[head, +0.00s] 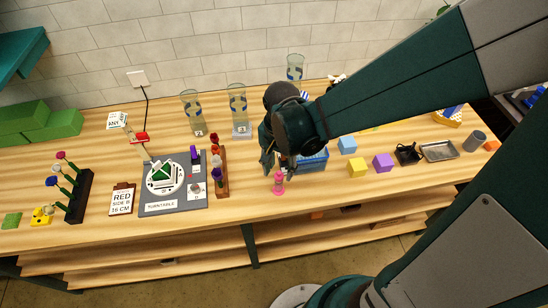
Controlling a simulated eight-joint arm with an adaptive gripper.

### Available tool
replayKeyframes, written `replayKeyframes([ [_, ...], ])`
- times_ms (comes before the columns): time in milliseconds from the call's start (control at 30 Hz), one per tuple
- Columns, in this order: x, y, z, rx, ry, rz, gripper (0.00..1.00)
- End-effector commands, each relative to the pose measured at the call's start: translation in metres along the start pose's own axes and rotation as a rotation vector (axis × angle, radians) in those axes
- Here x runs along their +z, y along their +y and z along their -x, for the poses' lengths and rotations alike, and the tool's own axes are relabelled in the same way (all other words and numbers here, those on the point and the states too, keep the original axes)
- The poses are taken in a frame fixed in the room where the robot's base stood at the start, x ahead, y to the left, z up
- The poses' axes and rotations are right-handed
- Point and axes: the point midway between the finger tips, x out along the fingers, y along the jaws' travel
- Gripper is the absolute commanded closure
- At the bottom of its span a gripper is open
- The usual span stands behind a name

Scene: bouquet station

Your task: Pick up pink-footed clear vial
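A small pink item (279,185), which looks like the pink-footed vial, stands upright near the front edge of the table, right of centre. Its clear part is too small to make out, and its top lies close under my gripper. My gripper (279,166) points down just above and behind it in the picture. Its dark fingers look spread apart, with nothing seen held between them. Whether a finger touches the vial cannot be told from this view.
A blue tray (314,160) stands close to the right of my gripper. Glass cylinders (238,105) stand behind.

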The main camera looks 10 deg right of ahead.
Motion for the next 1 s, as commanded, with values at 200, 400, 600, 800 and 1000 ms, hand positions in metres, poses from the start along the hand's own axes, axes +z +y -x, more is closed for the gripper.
replayKeyframes([
  [200,0.000,0.000,0.000,0.000,0.000,0.000,0.62],
  [400,0.000,0.000,-0.002,0.000,0.000,0.000,0.62],
  [600,0.001,-0.001,-0.012,0.000,0.000,0.000,0.62],
  [800,0.003,-0.001,-0.028,0.000,0.000,0.001,0.62],
  [1000,0.003,-0.001,-0.043,0.000,0.000,0.000,0.62],
])
